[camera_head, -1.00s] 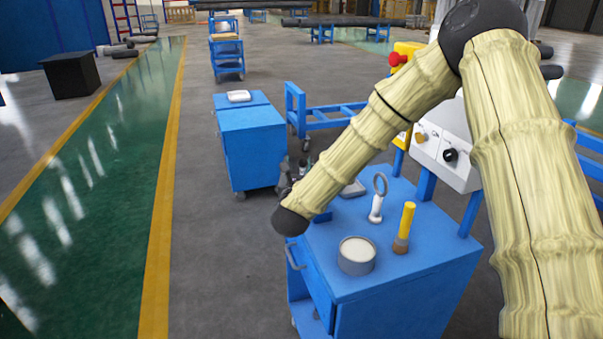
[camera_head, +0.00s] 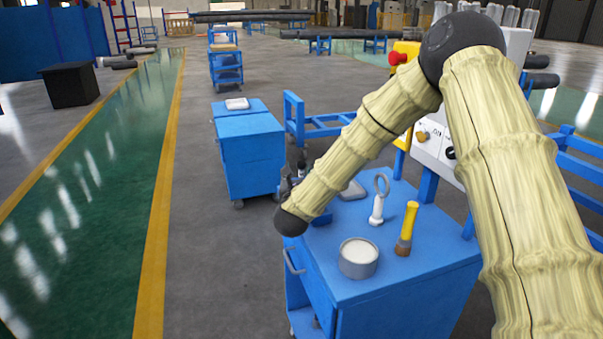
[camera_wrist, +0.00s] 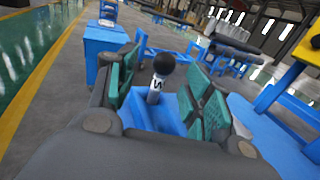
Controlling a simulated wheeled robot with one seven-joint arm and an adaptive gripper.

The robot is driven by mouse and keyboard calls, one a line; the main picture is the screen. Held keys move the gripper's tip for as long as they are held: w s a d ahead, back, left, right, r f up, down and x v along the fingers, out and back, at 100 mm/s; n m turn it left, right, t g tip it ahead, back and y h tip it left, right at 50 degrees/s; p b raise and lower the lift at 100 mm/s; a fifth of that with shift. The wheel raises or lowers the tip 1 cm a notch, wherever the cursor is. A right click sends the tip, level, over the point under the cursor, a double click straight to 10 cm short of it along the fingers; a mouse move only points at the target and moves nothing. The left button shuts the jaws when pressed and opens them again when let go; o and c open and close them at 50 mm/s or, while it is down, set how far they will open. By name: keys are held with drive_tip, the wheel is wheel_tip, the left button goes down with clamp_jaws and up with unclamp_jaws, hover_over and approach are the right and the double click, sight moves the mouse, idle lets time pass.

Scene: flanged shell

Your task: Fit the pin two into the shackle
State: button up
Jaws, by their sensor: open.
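My gripper (camera_wrist: 163,98) is open, its two green-padded fingers spread wide. It also shows in the head view (camera_head: 292,178), partly hidden behind the dark end of my arm. In the wrist view a post with a black ball top (camera_wrist: 157,79) and a pale band with a dark mark stands between the pads, apparently untouched. On the blue cart (camera_head: 400,275) a white piece with a grey ring on top (camera_head: 378,205) stands upright. I cannot tell for certain which object is pin two or the shackle.
A round grey tin with a pale top (camera_head: 358,258) and a yellow-handled tool with a brown base (camera_head: 407,228) stand on the cart. A flat grey item (camera_head: 352,190) lies behind. A blue cabinet (camera_head: 250,155) stands beyond, with bare floor left of the cart.

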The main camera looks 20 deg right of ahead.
sight(301, 165)
drive_tip(key=x, duration=0.1)
drive_tip(key=p+x, duration=0.1)
drive_tip(key=x, duration=0.3)
drive_tip(key=shift+s+d+r, duration=0.15)
drive_tip(key=shift+d+r, duration=0.1)
drive_tip(key=shift+w+d+f, duration=0.1)
drive_tip(key=shift+w+d, duration=0.05)
drive_tip(key=shift+w, duration=0.2)
clamp_jaws()
